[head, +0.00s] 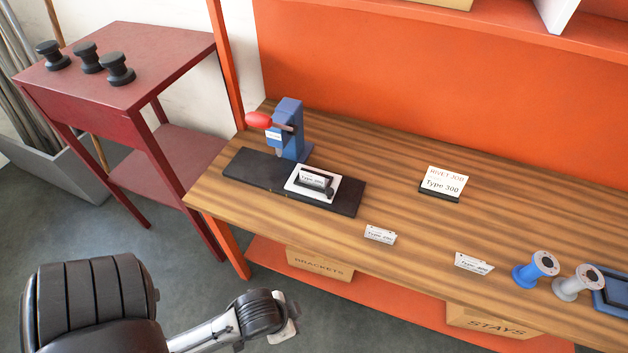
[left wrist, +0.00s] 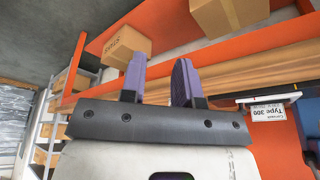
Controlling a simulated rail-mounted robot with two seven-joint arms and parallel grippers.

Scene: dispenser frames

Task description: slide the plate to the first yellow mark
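The plate (head: 331,197) is a white square with a dark handled piece and a small label on it. It lies on a long black base (head: 247,168) on the wooden bench, just in front of the blue press (head: 289,120) with a red handle. I cannot make out a yellow mark for certain. My left arm shows low in the head view, its wrist in front of the bench and apart from the plate. In the left wrist view my left gripper (left wrist: 159,82) has its two purple fingers apart with nothing between. My right gripper is in neither view.
Label cards stand on the bench, including a "Type 300" card (head: 442,183). Blue (head: 536,268) and grey (head: 578,283) spools stand at the right. A red side table (head: 140,65) holds black knobs. Cardboard boxes (head: 320,264) sit on the lower shelf. The bench middle is mostly clear.

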